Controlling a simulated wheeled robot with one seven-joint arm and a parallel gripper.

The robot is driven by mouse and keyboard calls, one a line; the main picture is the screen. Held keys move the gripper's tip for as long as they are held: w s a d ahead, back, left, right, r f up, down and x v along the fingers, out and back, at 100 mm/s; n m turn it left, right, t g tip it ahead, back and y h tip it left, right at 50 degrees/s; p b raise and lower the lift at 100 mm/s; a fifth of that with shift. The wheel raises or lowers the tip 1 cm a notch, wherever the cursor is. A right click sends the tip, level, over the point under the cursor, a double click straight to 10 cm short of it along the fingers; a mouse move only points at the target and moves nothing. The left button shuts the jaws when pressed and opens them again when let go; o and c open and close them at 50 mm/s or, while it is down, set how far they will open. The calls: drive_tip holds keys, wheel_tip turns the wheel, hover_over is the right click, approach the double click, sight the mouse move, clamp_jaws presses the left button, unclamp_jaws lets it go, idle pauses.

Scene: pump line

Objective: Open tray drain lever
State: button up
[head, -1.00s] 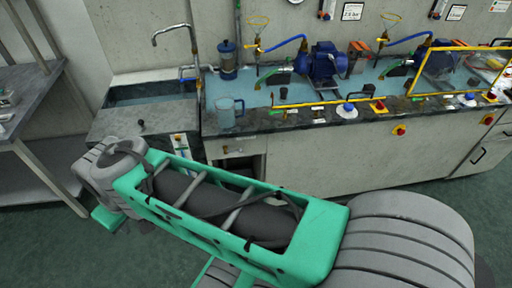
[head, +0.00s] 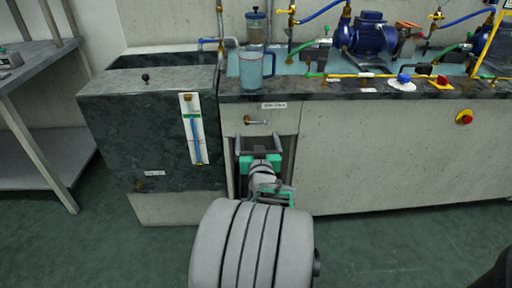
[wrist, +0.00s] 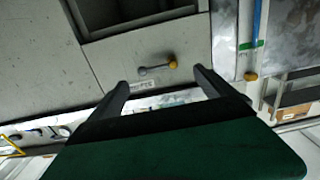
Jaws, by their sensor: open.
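The drain lever (head: 257,121) is a small grey handle with a brass-coloured end. It lies about level on the pale panel under the counter, below a small white label (head: 273,105). In the wrist view the lever (wrist: 157,68) shows upside down, its brass end to the right and its grey bar to the left. My gripper (head: 258,147) is just below the lever in the head view, fingers pointing up and apart. In the wrist view my gripper (wrist: 161,80) has one finger on each side of the lever's line, with nothing between them. I see no contact with the lever.
A dark opening (head: 243,180) lies under the panel, around my gripper. A stone sink block (head: 150,115) with a blue sight tube (head: 195,130) stands close on the left. A clear blue jug (head: 252,70) stands on the counter edge above.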

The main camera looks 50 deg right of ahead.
sight(256, 123)
drive_tip(key=b+x, duration=0.1)
drive_tip(key=x, duration=0.6)
drive_tip(key=shift+w+d+r, duration=0.1)
drive_tip(key=shift+d+r, duration=0.05)
drive_tip(key=shift+d, duration=0.25)
drive_tip(key=shift+a, duration=0.15)
drive_tip(key=c, duration=1.9)
drive_tip(key=shift+c, duration=0.3)
